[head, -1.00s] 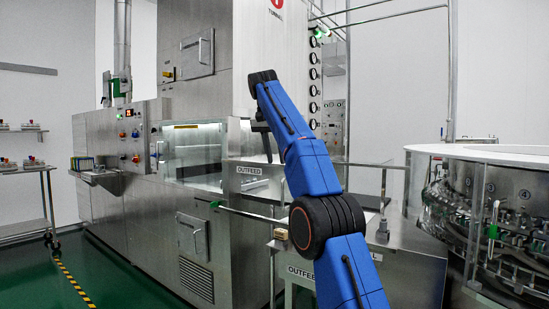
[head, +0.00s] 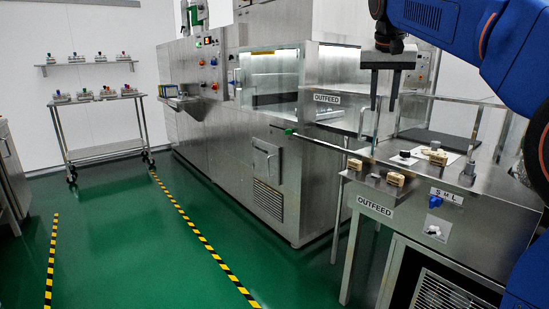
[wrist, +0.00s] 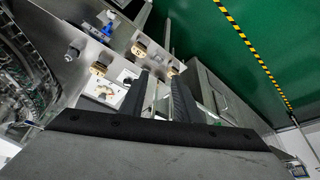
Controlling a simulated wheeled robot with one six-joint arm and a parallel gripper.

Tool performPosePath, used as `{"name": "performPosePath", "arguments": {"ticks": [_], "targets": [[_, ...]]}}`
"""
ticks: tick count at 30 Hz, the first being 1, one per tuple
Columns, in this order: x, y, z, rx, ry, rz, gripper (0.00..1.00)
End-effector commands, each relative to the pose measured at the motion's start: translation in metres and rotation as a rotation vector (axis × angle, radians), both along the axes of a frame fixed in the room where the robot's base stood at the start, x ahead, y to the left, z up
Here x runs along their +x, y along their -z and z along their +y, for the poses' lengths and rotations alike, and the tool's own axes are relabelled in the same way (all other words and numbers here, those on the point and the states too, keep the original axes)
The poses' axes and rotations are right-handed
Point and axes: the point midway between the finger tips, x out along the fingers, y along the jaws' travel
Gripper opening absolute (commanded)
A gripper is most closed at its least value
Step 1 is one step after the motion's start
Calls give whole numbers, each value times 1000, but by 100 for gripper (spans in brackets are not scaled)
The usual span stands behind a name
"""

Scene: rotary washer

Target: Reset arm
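My blue arm (head: 445,28) reaches in from the right edge of the head view and bends at the top right. My gripper (head: 383,106) hangs from it with its two dark fingers pointing down. The fingers are apart with nothing between them. In the head view the gripper appears in front of the outfeed area, above the steel outfeed table (head: 482,200). In the wrist view the gripper (wrist: 160,82) shows two dark fingers with a gap between them, over the table's edge.
The washer (head: 240,130) with its glass outfeed window stands behind. Wooden-looking blocks (head: 369,168) and a white sheet (head: 425,157) lie on the outfeed table. A wheeled cart (head: 105,151) and a wall shelf (head: 90,64) stand at the left. The green floor (head: 120,240) is clear.

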Motion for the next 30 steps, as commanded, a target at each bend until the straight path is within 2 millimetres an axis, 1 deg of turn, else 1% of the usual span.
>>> {"name": "performPosePath", "arguments": {"ticks": [1, 8, 11, 12, 17, 18, 20, 24, 26, 27, 29, 30], "targets": [[-16, 7, -1, 1, -17, 0, 29], [-81, 52, -2, 4, -97, 0, 29], [-110, 76, -2, 5, -132, -1, 29], [-123, 86, -2, 6, -146, -1, 29], [-170, 131, -1, 9, -195, -6, 29], [-183, 143, -1, 9, -207, -6, 29], [-201, 162, -1, 12, -225, -8, 29], [-243, 208, 1, 14, -265, -14, 29], [-261, 230, 2, 16, -281, -15, 29], [-273, 244, 2, 17, -292, -18, 29], [-291, 267, 3, 17, -308, -20, 29], [-303, 282, 4, 18, -318, -21, 29]]}}
